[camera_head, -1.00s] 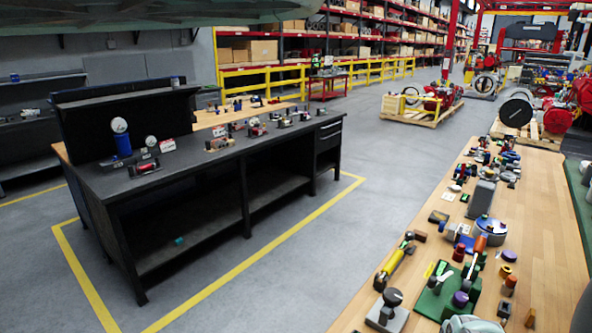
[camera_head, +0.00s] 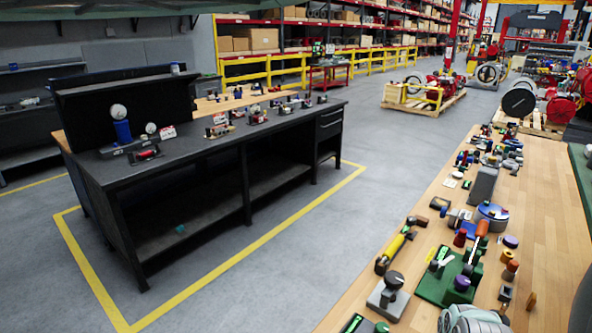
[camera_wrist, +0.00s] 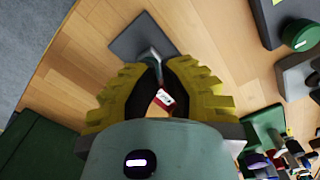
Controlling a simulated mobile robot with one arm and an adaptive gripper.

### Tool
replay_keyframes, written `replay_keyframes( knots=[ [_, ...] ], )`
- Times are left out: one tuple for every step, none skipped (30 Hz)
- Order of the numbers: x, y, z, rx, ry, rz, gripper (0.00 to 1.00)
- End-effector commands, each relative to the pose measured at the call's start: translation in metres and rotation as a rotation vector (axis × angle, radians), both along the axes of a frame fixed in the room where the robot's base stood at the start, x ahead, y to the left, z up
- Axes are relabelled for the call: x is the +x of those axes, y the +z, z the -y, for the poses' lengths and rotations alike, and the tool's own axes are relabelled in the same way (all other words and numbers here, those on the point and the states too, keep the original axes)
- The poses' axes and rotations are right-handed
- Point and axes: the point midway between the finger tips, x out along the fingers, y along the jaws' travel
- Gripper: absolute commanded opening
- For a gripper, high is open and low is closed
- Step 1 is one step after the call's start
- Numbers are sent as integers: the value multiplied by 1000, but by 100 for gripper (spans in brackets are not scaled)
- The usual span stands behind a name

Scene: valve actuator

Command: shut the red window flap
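In the wrist view my gripper (camera_wrist: 159,74) points down at a wooden tabletop, its two yellow ribbed fingers curving in until their dark tips come close together. A small red piece with a white label (camera_wrist: 164,100) shows between the fingers; I cannot tell whether it is the red window flap or whether the fingers touch it. A grey stem on a dark flat base (camera_wrist: 130,43) lies just past the fingertips. The fingers hide part of it.
The wooden bench (camera_head: 540,190) at right carries several small parts, including a yellow tool (camera_head: 394,250), a green block (camera_head: 440,285) and a grey knob unit (camera_head: 389,296). A black workbench (camera_head: 85,165) stands at left. Grey floor between the benches is clear.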

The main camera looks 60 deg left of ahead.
Motion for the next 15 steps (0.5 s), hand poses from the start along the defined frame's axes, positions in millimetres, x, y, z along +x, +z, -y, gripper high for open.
replay_keyframes(
  knots=[
    [0,-4,0,0,-1,0,0],
    [0,-5,0,0,-1,0,0],
    [0,-6,0,1,-1,-1,0],
    [0,-7,0,1,-1,-1,0],
    [0,-7,0,1,-1,-1,0],
    [0,-8,0,1,-1,-1,0],
    [0,-8,0,1,-1,-1,0],
    [0,-8,0,1,-1,-1,0],
    [1,-8,0,1,-1,0,0],
    [1,-8,-1,1,-1,0,0],
    [2,-8,-1,1,-1,0,0],
    [3,-8,-1,1,-2,0,0],
    [4,-8,-1,1,-2,1,0],
    [5,-8,-2,2,-2,1,0],
    [6,-8,-2,1,-2,1,0]
  ],
)
